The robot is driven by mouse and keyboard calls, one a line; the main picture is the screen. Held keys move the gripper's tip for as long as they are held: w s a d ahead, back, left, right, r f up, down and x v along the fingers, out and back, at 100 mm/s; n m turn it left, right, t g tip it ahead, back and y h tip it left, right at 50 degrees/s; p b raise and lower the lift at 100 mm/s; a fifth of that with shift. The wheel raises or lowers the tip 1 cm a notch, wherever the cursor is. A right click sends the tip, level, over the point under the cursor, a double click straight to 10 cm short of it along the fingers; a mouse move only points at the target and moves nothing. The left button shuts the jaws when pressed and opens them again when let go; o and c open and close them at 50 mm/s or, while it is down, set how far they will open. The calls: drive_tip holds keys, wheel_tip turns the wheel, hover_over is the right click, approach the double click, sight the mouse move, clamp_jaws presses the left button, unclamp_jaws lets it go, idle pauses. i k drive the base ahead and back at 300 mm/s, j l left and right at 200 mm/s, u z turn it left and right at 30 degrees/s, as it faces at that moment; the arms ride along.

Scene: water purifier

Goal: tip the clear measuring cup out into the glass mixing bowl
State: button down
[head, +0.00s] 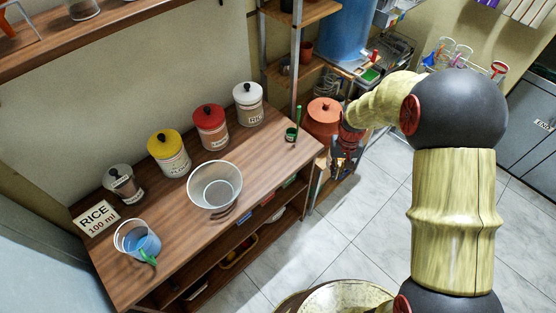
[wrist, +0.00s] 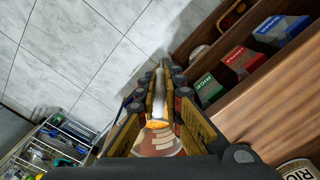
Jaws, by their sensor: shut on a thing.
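The glass mixing bowl (head: 215,187) stands upright near the middle of the wooden counter, with no contents that I can make out. My gripper (head: 345,160) is off the counter's right end, well away from the bowl and beside the orange pot. In the wrist view my gripper (wrist: 160,100) is shut on a thin pale piece between its fingers, which looks like the handle of the clear measuring cup (wrist: 159,88). The cup's body is hard to make out against the pale floor tiles, and its contents and tilt cannot be told.
Lidded jars (head: 168,152) line the counter's back. A blue-tinted container (head: 137,238) with a green handle stands front left, by the RICE 100 ml card (head: 97,217). A small green scoop (head: 291,134) is at the right end. An orange lidded pot (head: 323,115) is beside my gripper.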

sight(214, 183)
drive_tip(key=k, duration=1.1)
drive_tip(key=k+u, duration=0.15)
drive_tip(key=u, duration=0.95)
drive_tip(key=i+l+u, duration=0.15)
drive_tip(key=l+u, duration=0.15)
drive_tip(key=l, duration=0.2)
drive_tip(key=l+u, duration=0.3)
drive_tip(key=l, duration=0.5)
drive_tip(key=i+l, duration=0.15)
drive_tip(key=l, duration=0.2)
